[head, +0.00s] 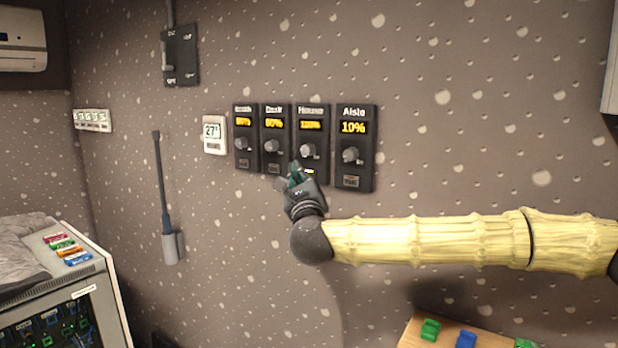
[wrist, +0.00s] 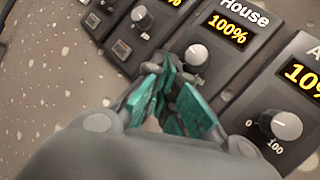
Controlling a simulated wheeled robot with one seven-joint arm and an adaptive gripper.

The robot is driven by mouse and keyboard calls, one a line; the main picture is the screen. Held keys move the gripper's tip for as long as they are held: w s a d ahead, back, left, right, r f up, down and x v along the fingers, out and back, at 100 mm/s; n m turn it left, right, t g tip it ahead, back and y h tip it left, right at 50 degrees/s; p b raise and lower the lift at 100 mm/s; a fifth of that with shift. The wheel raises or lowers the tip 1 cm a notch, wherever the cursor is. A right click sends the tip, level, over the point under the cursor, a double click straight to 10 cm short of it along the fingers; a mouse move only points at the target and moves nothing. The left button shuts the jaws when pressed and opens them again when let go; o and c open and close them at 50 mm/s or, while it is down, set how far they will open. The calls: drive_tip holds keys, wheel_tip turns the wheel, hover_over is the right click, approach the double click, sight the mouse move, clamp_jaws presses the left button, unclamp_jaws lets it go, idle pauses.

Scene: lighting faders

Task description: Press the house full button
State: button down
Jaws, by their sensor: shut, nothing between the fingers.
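The House fader panel (head: 325,140) is a dark wall module, third from the left in a row. Its display reads 100% in the wrist view (wrist: 228,30), with a round grey knob (wrist: 196,54) below. At its lower edge in the head view is a small button (head: 309,172), which looks lit and lies close beside my fingertips. My gripper (head: 295,172) is shut and empty, with its teal fingers at the lower left of the House panel. In the wrist view the gripper (wrist: 168,90) covers the panel's lower part, so the button is hidden there. I cannot tell whether the fingertips touch it.
The Aisle panel (head: 372,150) reads 10% and stands just right of House. A dark switch box (head: 181,55) is higher on the wall. The wall below the panels is mostly bare.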

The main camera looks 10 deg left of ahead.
drive_tip(key=shift+s+a+b, duration=0.3)
drive_tip(key=shift+s, duration=0.5)
drive_tip(key=shift+s+a+b, duration=0.3)
drive_tip(key=shift+s, duration=0.5)
drive_tip(key=shift+s+a+b, duration=0.3)
drive_tip(key=shift+s, duration=0.5)
